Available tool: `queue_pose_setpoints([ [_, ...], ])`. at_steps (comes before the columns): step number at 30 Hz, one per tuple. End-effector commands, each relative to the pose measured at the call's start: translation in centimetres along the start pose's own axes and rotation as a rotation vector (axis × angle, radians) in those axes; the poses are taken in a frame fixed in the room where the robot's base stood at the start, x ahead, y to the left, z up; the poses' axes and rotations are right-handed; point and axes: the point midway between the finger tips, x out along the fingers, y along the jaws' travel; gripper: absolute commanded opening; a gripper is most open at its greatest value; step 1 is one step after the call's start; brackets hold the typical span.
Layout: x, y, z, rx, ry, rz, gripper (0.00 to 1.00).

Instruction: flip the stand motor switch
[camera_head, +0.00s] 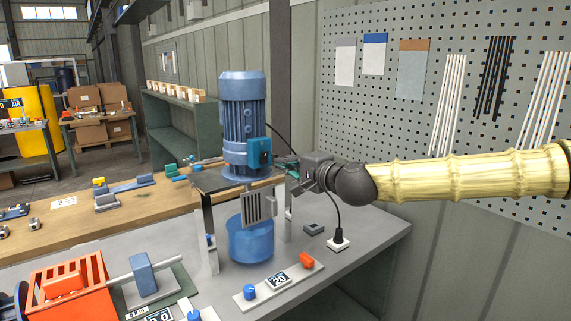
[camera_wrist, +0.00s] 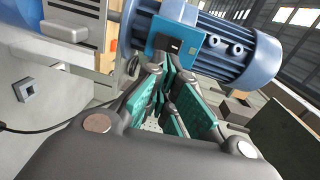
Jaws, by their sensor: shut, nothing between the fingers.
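The blue stand motor (camera_head: 243,110) stands upright on a stand above a blue pot (camera_head: 250,240). A bright blue box (camera_head: 259,148) sits on its lower right side, with a small dark switch (camera_head: 265,157) on its face. In the wrist view the motor (camera_wrist: 235,45) lies tilted, and the dark switch (camera_wrist: 174,46) shows on the box (camera_wrist: 160,32) just beyond my fingertips. My gripper (camera_head: 283,163) is at the right of the box, pointing left. Its teal-padded fingers (camera_wrist: 170,66) are shut and empty. I cannot tell whether they touch the switch.
A black cable runs down to a white socket (camera_head: 338,244) on the grey bench (camera_head: 375,240). A white panel (camera_head: 278,284) with blue and orange controls lies in front. An orange machine (camera_head: 70,290) stands front left. A perforated wall (camera_head: 400,110) is behind my arm.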

Motion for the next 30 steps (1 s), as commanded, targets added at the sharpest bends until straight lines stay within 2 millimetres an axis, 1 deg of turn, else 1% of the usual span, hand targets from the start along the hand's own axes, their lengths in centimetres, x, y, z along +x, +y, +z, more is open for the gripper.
queue_pose_setpoints([
  [1,-1.0,0.1,0.1,-0.002,-0.001,-0.002,0.0],
  [3,-2.3,0.2,-0.1,-0.001,0.002,-0.001,0.0],
  [9,-5.8,0.2,-0.5,0.0,0.009,-0.001,0.0],
  [15,-8.2,0.3,-0.3,0.0,0.006,0.0,0.0],
  [21,-9.5,0.3,-0.3,-0.001,0.005,0.001,0.0],
  [30,-9.6,0.3,-0.2,0.0,0.003,0.002,0.0],
])
